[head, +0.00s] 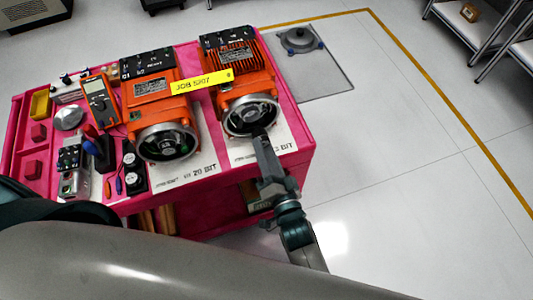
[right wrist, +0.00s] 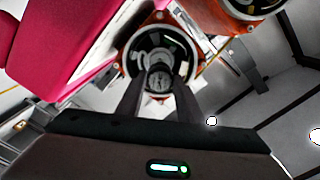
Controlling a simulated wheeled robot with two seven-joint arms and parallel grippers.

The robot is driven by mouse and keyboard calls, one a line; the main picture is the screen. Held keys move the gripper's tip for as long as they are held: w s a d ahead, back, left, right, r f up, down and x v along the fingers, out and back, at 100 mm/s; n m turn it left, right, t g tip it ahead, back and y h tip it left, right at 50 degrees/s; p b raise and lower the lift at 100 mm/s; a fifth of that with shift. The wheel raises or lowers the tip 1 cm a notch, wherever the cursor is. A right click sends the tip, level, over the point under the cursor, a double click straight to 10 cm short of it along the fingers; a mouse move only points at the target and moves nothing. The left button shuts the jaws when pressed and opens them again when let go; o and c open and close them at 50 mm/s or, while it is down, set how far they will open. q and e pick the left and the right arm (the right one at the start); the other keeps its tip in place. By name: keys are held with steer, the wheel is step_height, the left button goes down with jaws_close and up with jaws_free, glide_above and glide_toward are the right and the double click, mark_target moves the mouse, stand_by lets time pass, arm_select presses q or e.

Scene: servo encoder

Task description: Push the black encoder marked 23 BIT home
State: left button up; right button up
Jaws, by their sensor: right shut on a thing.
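Two orange servo motors, a left one (head: 155,98) and a right one (head: 238,70), lie on the pink cart with round open ends towards me. My right gripper (head: 261,140) is at the right motor's open end. In the right wrist view its fingers (right wrist: 160,92) are shut on a dark round part, the black encoder (right wrist: 160,78), in line with the round motor opening (right wrist: 158,45). Its 23 BIT mark cannot be read, and its seating depth cannot be told. My left gripper is not in view.
The pink cart (head: 305,158) also bears a multimeter (head: 99,100), two small black round parts (head: 133,172), a silver device (head: 73,172) and a yellow label strip (head: 202,82) across the motors. A white card (head: 200,172) reads 20 BIT. Open floor lies to the right.

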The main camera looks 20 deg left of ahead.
steer(key=shift+b+x, duration=0.9)
steer(key=shift+x, duration=1.6)
steer(key=shift+r+p, duration=0.1)
steer(key=shift+p, duration=0.2)
steer(key=shift+s, duration=0.1)
steer(key=shift+x, duration=1.5)
